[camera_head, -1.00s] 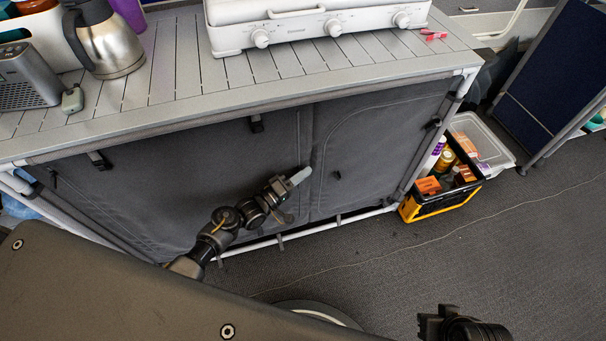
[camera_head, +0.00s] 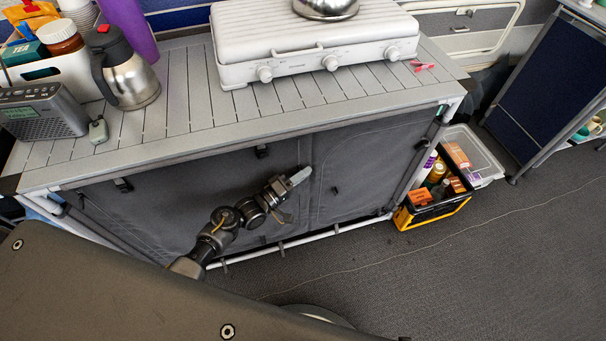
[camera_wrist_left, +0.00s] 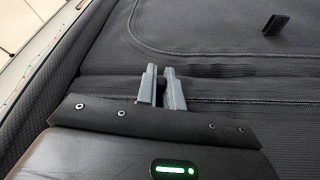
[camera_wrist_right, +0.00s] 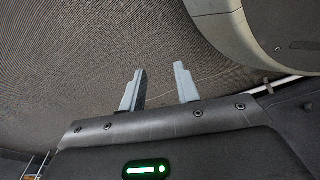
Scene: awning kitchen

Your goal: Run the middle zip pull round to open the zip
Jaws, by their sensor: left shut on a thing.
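A grey fabric cabinet front (camera_head: 370,165) has stitched panels with a seam down the middle. My left gripper (camera_head: 304,174) is at that middle seam, partway down the front. In the left wrist view my left gripper (camera_wrist_left: 161,78) is shut on a small dark piece, the middle zip pull (camera_wrist_left: 161,85), mostly hidden between the grey fingers. The seam (camera_wrist_left: 225,98) runs off sideways from the fingers there. A separate black tab (camera_head: 335,190) hangs on the right panel; it also shows in the left wrist view (camera_wrist_left: 276,24). My right gripper (camera_wrist_right: 160,85) is open and empty above the carpet.
The slatted worktop (camera_head: 190,95) above carries a white stove (camera_head: 310,62), a steel jug (camera_head: 128,80) and a radio (camera_head: 42,113). A yellow and black crate (camera_head: 432,212) of goods stands by the cabinet's right end. Carpet floor in front is clear.

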